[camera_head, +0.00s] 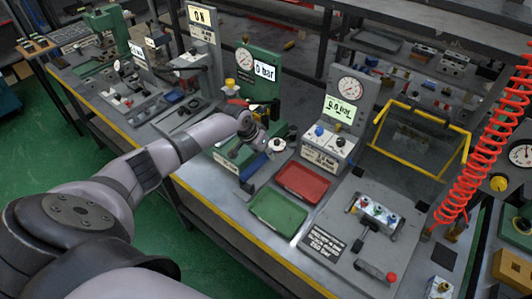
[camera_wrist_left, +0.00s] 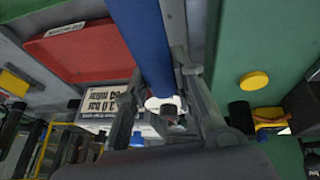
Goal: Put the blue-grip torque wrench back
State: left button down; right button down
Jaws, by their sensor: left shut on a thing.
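The blue-grip torque wrench (camera_head: 253,167) shows in the head view as a short blue bar under my left gripper (camera_head: 256,150), beside the green gauge stand. In the left wrist view its blue grip (camera_wrist_left: 145,38) runs down from the top edge between the fingers of my left gripper (camera_wrist_left: 163,98), which is shut on it. A light, round end shows just below the blue part. The rest of the wrench is hidden or out of frame. I cannot tell whether it touches the bench. My right gripper is in neither view.
A red tray (camera_head: 303,182) and a green tray (camera_head: 277,212) lie on the bench near the gripper. The green gauge stand (camera_head: 257,60) is behind it. A grey gauge stand (camera_head: 350,95) and a yellow-edged clear guard (camera_head: 418,140) stand to the right. A valve block (camera_head: 376,211) sits on a plate.

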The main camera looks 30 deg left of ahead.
pick_arm(q)
jog(key=shift+f+b, duration=0.35)
dwell(0.3)
jog(key=shift+w+f, duration=0.1)
jog(key=shift+f, duration=0.25)
jog(key=shift+f+b, duration=0.35)
jog(key=shift+b, duration=0.1)
jog(key=shift+f+b, duration=0.5)
jog(key=shift+f, duration=0.35)
jog(key=c, duration=1.2)
grip_release()
jog(key=shift+c, duration=0.2)
